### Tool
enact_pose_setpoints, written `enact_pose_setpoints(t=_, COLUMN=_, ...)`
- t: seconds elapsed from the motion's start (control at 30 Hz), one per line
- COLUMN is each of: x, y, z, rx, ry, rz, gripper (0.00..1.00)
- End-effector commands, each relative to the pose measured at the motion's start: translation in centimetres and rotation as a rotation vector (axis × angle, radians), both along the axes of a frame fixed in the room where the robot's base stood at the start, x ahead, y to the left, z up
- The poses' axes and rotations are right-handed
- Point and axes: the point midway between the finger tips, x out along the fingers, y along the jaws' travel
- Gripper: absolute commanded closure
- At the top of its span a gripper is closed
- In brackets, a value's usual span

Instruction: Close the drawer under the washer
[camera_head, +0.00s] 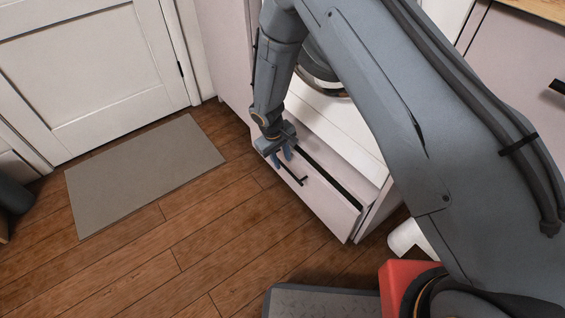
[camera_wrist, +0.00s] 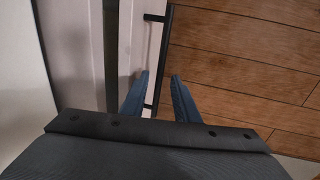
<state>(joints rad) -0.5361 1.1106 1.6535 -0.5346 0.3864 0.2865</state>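The drawer (camera_head: 325,205) under the washer is pale, with a black bar handle (camera_head: 291,174). It stands partly open, with a dark gap behind its front panel. My gripper (camera_head: 281,155) is above the drawer front, at the left end of the handle. In the wrist view my gripper (camera_wrist: 159,77) is open, its two blue fingers apart. The handle (camera_wrist: 157,55) runs between them in the picture, with the drawer's front edge (camera_wrist: 128,45) to the left. I cannot tell whether the fingers touch the handle. The washer (camera_head: 322,72) is largely hidden behind my arm.
The wooden floor (camera_head: 215,230) in front of the drawer is clear. A grey mat (camera_head: 145,172) lies by a white door (camera_head: 85,70) at the left. A cabinet with a dark handle (camera_head: 558,87) is at the upper right. A white object (camera_head: 408,238) is right of the drawer.

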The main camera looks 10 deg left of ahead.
Motion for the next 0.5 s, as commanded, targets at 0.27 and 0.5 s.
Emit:
enact_pose_setpoints(t=0.27, x=0.3, y=-0.2, z=-1.7, rx=0.001, ry=-0.001, rz=0.0, gripper=0.72)
enact_pose_setpoints(t=0.5, x=0.3, y=-0.2, z=-1.7, rx=0.001, ry=-0.001, rz=0.001, gripper=0.77)
